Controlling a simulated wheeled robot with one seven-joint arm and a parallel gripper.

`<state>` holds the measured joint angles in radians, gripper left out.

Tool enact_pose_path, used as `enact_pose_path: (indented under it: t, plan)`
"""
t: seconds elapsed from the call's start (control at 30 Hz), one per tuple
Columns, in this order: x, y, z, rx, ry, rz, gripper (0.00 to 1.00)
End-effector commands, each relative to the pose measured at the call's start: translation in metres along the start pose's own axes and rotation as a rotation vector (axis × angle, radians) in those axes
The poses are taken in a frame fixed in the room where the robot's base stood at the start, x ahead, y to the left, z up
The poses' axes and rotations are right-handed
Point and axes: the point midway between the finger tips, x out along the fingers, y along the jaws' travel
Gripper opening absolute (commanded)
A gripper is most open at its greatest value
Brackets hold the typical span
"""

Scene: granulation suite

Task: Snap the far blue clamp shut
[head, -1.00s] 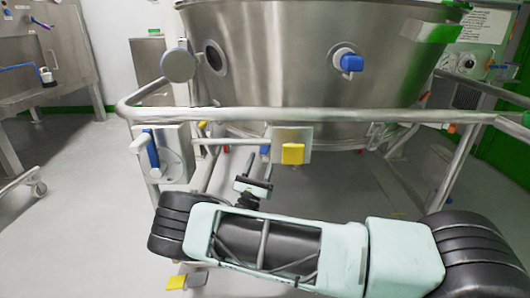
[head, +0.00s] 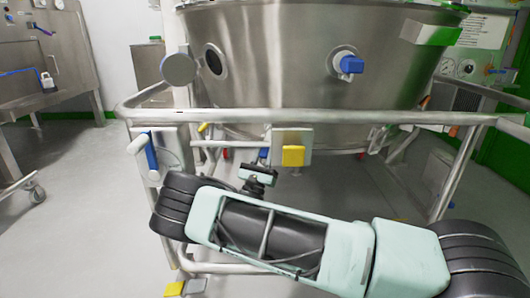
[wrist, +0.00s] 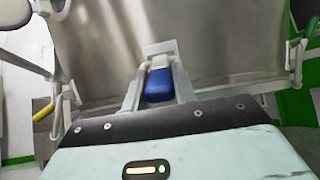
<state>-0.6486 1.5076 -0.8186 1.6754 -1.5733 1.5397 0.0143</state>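A blue clamp (wrist: 159,85) with a pale metal plate above it is in the middle of the wrist view, against the steel vessel's wall. In the head view a small blue part (head: 263,154), likely this clamp, shows just beyond my gripper (head: 260,165), below the frame's rail. My gripper (wrist: 158,92) is open, with one finger on each side of the blue clamp in the wrist view. I cannot tell whether the fingers touch it. The clamp's lower part is hidden behind my gripper.
The round rail (head: 330,116) runs above my gripper, with a yellow block (head: 293,156) close to its right. A blue handle (head: 151,154) is at the left, and a blue knob (head: 350,65) is on the steel vessel (head: 280,50). Yellow-handled hardware (wrist: 43,112) shows left in the wrist view.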

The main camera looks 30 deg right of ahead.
Motion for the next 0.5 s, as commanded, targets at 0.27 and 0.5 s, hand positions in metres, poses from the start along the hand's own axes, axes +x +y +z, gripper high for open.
enact_pose_path:
  t: [0.27,0.5]
  plan:
    - [0.003,0.0,0.006,0.0,0.034,0.0,0.0]
    - [0.008,0.0,0.017,0.001,0.144,0.001,0.0]
